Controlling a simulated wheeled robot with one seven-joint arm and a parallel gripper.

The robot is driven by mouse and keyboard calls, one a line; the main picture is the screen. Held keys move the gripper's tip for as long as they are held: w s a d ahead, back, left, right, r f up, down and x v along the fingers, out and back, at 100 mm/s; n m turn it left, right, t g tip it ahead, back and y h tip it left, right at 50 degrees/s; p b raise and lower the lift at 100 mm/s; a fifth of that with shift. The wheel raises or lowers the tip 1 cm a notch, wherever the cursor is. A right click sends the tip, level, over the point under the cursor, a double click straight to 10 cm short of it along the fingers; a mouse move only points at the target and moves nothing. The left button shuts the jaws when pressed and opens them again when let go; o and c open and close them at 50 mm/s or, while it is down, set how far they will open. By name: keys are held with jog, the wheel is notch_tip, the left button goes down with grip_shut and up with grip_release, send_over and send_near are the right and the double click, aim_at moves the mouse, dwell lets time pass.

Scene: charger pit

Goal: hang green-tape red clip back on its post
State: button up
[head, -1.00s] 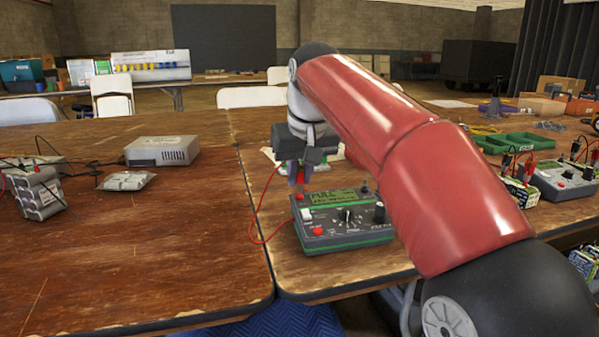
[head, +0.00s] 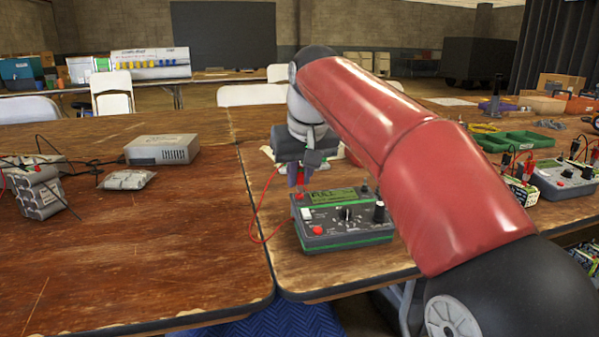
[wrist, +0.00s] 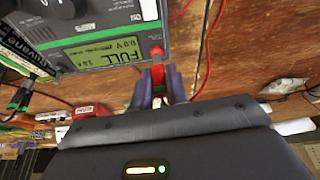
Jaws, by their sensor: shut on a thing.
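The green-striped charger (head: 345,222) stands on the right-hand table, its screen reading FULL. In the wrist view, my gripper (wrist: 158,85) is shut on the red clip (wrist: 158,76), which has a green band low between the fingers. The clip's tip is right at the round red post (wrist: 155,51) on the charger's corner; I cannot tell whether it is seated on it. The clip's red lead (head: 251,215) loops left of the charger. In the head view the clip is mostly hidden.
A black clip with green (wrist: 20,97) shows at the left of the wrist view. Another charger (head: 563,180) with clips stands at the right, near a green tray (head: 515,141). A grey box (head: 161,150) and a silver pack (head: 128,179) lie on the left table.

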aim_at(300, 167)
jog(key=o, duration=0.8)
jog(key=shift+o, duration=0.2)
jog(key=shift+o, duration=1)
jog(key=shift+r, duration=0.1)
jog(key=shift+r+p, duration=3.65)
